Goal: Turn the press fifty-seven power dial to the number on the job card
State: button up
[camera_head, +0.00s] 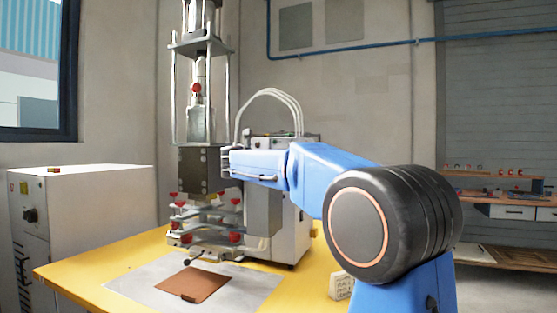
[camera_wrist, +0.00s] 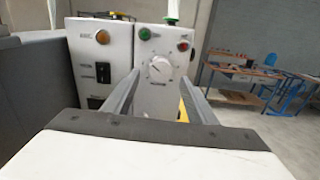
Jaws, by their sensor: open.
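The power dial (camera_wrist: 159,70) is a round pale knob with marks around it on a white panel, in the wrist view. Its numbers are too small to read. My gripper (camera_wrist: 160,77) is open, its two fingers on either side of the dial in the picture; I cannot tell whether they touch it. In the head view my arm reaches to the press (camera_head: 203,165), and the dial and fingers cannot be made out. A small whitish piece with dark marks (camera_head: 341,286) stands on the yellow table (camera_head: 90,262); it may be the job card, but its writing is unreadable.
A green button (camera_wrist: 145,34) and a red one (camera_wrist: 183,46) sit above the dial. An amber lamp (camera_wrist: 102,37) and black switch (camera_wrist: 103,72) are on the panel to its left. A brown sheet (camera_head: 203,284) lies on a grey mat (camera_head: 140,284). A white cabinet (camera_head: 100,180) stands left.

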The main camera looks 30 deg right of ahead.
jog(key=shift+x, duration=2.05)
jog(key=c, duration=1.1)
